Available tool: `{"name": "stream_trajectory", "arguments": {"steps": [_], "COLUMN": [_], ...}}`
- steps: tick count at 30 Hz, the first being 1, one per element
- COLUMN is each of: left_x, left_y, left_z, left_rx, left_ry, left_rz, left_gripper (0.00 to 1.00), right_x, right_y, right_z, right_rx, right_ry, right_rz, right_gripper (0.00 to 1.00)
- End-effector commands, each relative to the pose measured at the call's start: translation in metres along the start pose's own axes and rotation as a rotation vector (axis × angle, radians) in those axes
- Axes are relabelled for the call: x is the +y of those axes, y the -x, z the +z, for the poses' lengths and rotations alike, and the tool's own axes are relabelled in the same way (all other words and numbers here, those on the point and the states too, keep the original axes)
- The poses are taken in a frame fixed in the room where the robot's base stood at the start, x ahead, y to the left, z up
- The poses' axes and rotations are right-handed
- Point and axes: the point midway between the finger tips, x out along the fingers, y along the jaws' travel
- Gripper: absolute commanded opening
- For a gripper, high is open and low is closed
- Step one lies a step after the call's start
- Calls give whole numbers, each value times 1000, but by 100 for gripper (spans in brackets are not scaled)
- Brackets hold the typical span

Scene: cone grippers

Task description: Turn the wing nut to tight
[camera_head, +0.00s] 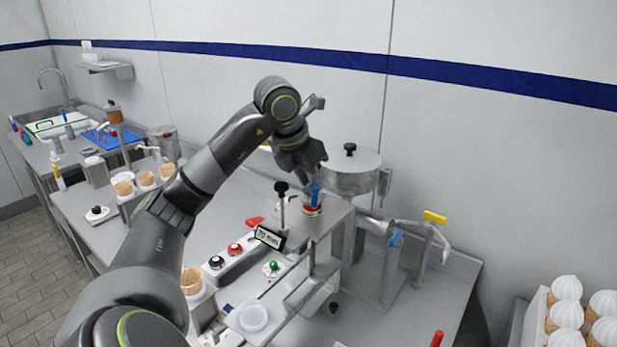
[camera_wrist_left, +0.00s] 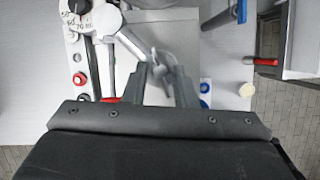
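My left gripper (camera_head: 302,170) points down over the grey machine's flat top. In the left wrist view its two fingers stand apart (camera_wrist_left: 160,82), so it is open. A small grey winged piece (camera_wrist_left: 162,62), which looks like the wing nut, shows between and just beyond the fingertips; I cannot tell whether they touch it. In the head view a blue upright piece (camera_head: 314,194) stands over a red and white ring (camera_head: 312,210), just below the gripper. The nut's marking for tight cannot be made out. My right gripper is not in view.
A black-knobbed post (camera_head: 281,188) stands close left of the gripper. A lidded steel hopper (camera_head: 350,172) is behind it. Pipes with a yellow handle (camera_head: 435,217) lie to the right.

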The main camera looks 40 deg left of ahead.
Motion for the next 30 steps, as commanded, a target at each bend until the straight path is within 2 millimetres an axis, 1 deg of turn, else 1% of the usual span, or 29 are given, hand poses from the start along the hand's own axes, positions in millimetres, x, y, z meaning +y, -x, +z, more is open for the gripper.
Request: {"name": "stream_trajectory", "arguments": {"steps": [3,9,14,18,24,30], "left_x": [0,0,0,2,2,2], "left_y": [0,0,0,-1,0,0], "left_z": [0,0,0,0,0,1], "left_rx": [0,0,1,1,0,-1], "left_ry": [0,0,-15,-96,-209,-234], "left_rz": [0,0,-7,-40,-88,-97], "left_gripper": [25,0,0,0,0,0], "right_x": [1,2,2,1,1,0], "right_y": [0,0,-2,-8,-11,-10], "right_z": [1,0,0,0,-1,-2], "right_rx": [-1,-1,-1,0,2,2], "right_ry": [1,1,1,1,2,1], "right_rz": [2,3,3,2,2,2], "right_gripper": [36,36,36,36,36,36]}}
